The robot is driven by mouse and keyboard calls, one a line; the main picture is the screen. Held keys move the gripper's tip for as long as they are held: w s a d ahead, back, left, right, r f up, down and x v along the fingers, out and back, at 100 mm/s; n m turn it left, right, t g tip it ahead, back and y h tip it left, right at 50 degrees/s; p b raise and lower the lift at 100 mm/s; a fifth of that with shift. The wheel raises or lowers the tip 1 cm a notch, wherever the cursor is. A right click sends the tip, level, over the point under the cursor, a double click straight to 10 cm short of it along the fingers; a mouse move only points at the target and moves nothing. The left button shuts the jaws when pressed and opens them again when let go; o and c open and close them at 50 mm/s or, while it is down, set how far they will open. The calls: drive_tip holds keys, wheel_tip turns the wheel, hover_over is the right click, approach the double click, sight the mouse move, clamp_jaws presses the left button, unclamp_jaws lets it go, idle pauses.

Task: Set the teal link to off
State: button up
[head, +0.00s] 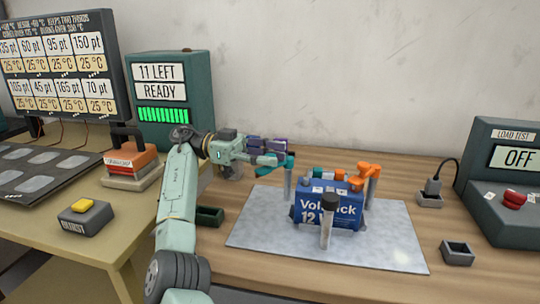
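A teal link (274,160) sits at the top of a grey post (288,184), at the left of the blue battery box (326,200) marked "12". The link points left, away from the box. My gripper (280,147) is just above and behind the teal link, at its end near the post. The fingers look dark and small here. I cannot tell whether they touch the link or how far apart they are. An orange link (363,178) reaches from another post (373,188) to the box's right end.
A grey mat (262,235) lies under the box, with a third post (326,228) in front. A dark tray (209,216) is at left and another (457,252) at right. A load test unit (505,165) reads OFF; a green panel (172,100) reads "11 LEFT, READY".

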sight(270, 155)
wheel_tip(270, 155, up, 10)
idle(0.8)
